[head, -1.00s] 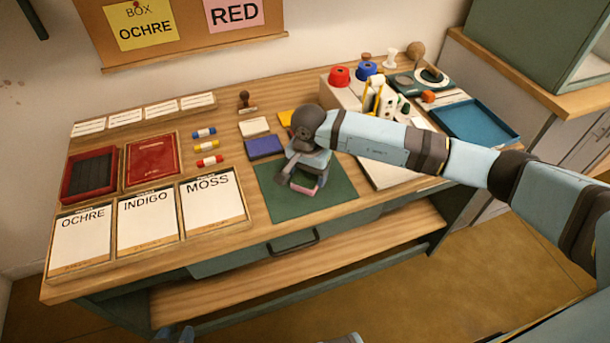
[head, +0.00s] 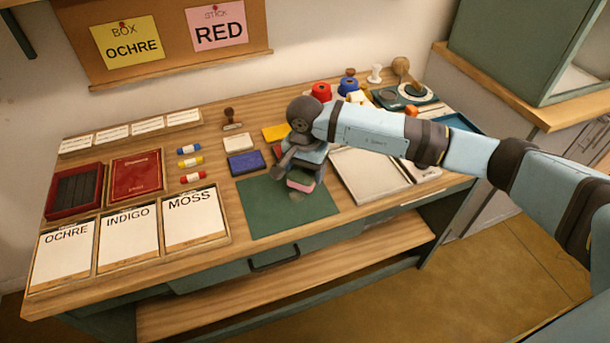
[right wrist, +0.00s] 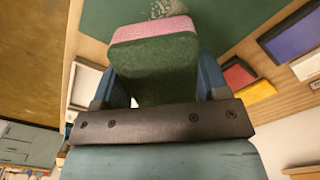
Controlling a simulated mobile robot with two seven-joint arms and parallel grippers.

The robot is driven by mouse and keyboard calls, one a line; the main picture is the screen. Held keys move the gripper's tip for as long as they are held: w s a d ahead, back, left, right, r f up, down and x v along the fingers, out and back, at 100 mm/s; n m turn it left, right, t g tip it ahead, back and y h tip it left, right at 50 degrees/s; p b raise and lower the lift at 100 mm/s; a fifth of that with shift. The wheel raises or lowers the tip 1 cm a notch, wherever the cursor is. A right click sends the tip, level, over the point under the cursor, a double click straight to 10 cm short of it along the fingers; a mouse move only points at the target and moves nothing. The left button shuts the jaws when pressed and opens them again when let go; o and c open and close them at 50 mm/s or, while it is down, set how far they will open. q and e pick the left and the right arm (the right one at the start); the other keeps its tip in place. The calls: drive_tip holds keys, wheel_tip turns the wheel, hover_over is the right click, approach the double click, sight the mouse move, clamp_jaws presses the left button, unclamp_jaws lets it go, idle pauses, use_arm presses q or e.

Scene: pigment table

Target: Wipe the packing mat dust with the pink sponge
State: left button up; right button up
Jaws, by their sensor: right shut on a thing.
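The pink sponge (head: 301,185) is held in my right gripper (head: 303,174), over the right part of the dark green packing mat (head: 262,205). In the right wrist view the sponge (right wrist: 152,29) shows a pink layer beside a dark green block, between the two blue fingers of the gripper (right wrist: 160,75). A pale speckled patch of dust (right wrist: 168,8) lies on the mat just beyond the sponge. I cannot tell whether the sponge touches the mat. My left gripper is not in view.
Blue (head: 245,162) and yellow (head: 276,132) blocks and a white one lie behind the mat. Labelled trays (head: 129,232) stand to its left. A pale flat tray (head: 368,178) lies to its right, under my right arm. The mat's left part is clear.

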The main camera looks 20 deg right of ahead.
drive_tip(key=shift+r+p, duration=0.35)
drive_tip(key=shift+r, duration=1)
drive_tip(key=shift+r, duration=0.1)
